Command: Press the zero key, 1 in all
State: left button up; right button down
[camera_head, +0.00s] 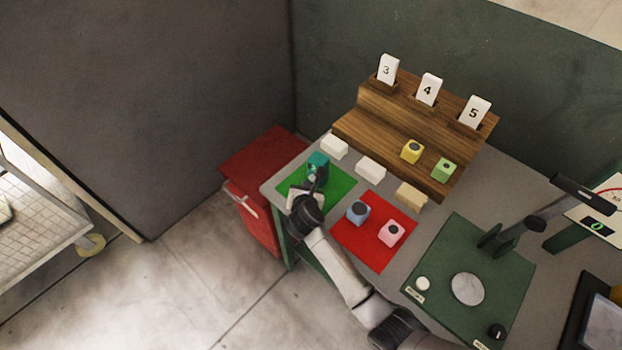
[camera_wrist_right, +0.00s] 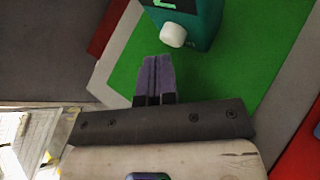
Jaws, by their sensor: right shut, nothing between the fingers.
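A teal device (camera_head: 318,161) stands on the green mat (camera_head: 341,183) at the table's left. In the right wrist view, the teal device (camera_wrist_right: 205,22) shows part of a dark display with a green mark. Below the display a round white key (camera_wrist_right: 173,35) sticks out; the small mark beside it is too small to read, and I take it as the zero key. My right gripper (camera_head: 319,177) is shut and empty, close in front of the device. In the wrist view its fingertips (camera_wrist_right: 151,60) point toward the key, with a visible gap. My left gripper is not in view.
A red mat (camera_head: 373,252) with a blue block (camera_head: 358,212) and a pink block (camera_head: 391,233) lies right of my arm. A wooden stepped rack (camera_head: 410,120) with numbered cards stands behind. A green press (camera_head: 450,305) and a dial gauge (camera_head: 605,215) are at the right.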

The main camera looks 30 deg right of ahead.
jog(key=shift+w+d, duration=0.1)
jog(key=shift+d, duration=0.05)
jog(key=shift+w+d, duration=0.1)
jog(key=shift+d, duration=0.1)
dwell(0.7)
jog(key=shift+a, duration=0.15)
jog(key=shift+s+a+p, duration=0.3)
jog(key=shift+s+a, duration=0.05)
jog(key=shift+a, duration=0.25)
jog(key=shift+s, duration=0.1)
jog(key=shift+s+a, duration=0.25)
jog(key=shift+a, duration=0.3)
jog(key=shift+s+a, duration=0.2)
jog(key=shift+a, duration=0.3)
jog(key=shift+s+a, duration=0.35)
jog(key=shift+a, duration=0.25)
jog(key=shift+s+a, duration=0.3)
jog(key=shift+a, duration=0.3)
